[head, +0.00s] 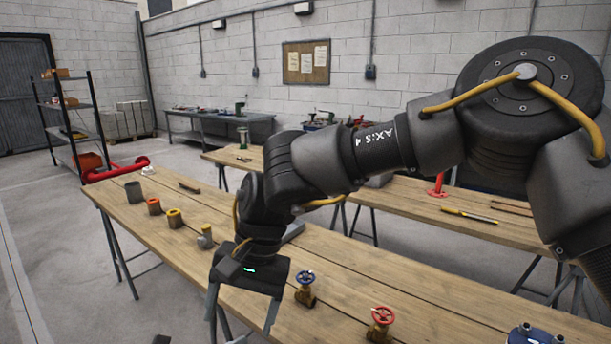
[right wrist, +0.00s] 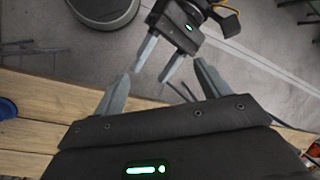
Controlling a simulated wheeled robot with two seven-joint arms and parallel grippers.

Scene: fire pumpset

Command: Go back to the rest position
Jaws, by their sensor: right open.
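My right gripper (head: 241,318) hangs with its fingers downward by the front edge of the wooden workbench (head: 340,262). Its two fingers are spread, with nothing between them. In the right wrist view my right gripper (right wrist: 162,82) shows both fingers apart and empty, with the bench edge behind them. My left gripper (right wrist: 150,76) shows beyond them in that view, over the grey floor. Its two fingers are apart and empty. The left arm does not show clearly in the head view.
A blue-wheeled valve (head: 305,288) and a red-wheeled valve (head: 381,322) stand on the bench right of my right gripper. A blue flanged part (head: 530,334) is at the lower right. Several fittings and a red pipe (head: 116,170) are farther left. Open floor lies left.

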